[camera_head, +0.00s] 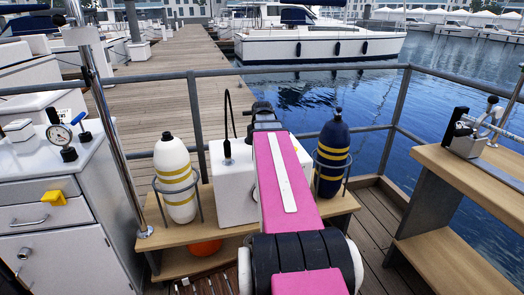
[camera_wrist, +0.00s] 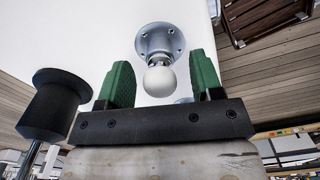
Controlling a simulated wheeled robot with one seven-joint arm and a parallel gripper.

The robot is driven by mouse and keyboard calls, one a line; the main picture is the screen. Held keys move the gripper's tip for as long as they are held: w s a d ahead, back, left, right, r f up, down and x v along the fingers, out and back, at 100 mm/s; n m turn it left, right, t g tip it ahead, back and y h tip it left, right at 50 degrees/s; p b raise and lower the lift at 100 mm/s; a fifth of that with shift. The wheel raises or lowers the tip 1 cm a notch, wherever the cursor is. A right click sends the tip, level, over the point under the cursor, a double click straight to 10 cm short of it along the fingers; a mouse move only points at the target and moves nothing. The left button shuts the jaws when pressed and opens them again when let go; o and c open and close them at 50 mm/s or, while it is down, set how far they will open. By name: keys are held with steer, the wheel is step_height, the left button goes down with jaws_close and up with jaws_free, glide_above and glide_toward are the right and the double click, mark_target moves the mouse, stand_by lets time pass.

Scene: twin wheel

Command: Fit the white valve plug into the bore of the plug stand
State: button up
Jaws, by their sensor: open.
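In the wrist view, a white rounded piece (camera_wrist: 160,78), which looks like the valve plug, shows between the two green fingers of my gripper (camera_wrist: 161,66). The fingers stand apart on either side of it, with gaps, so the gripper is open. Directly beyond the white piece is a round grey metal flange (camera_wrist: 156,40) with holes, on a white surface; whether this is the plug stand I cannot tell. No bore shows clearly. In the head view my gripper (camera_head: 263,112) is a dark shape beyond my pink arm, which hides the plug.
A white box (camera_head: 232,190) with a black-topped cable stands on the wooden bench, between a white bottle (camera_head: 174,178) and a dark blue bottle (camera_head: 333,152) in wire holders. A white cabinet (camera_head: 65,235) is left, a wooden table (camera_head: 470,180) right. A black cylinder (camera_wrist: 54,103) stands left of my fingers.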

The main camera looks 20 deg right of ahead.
step_height(320, 180, up, 11)
steer(key=shift+f, duration=0.2)
stand_by(0.4)
stand_by(0.5)
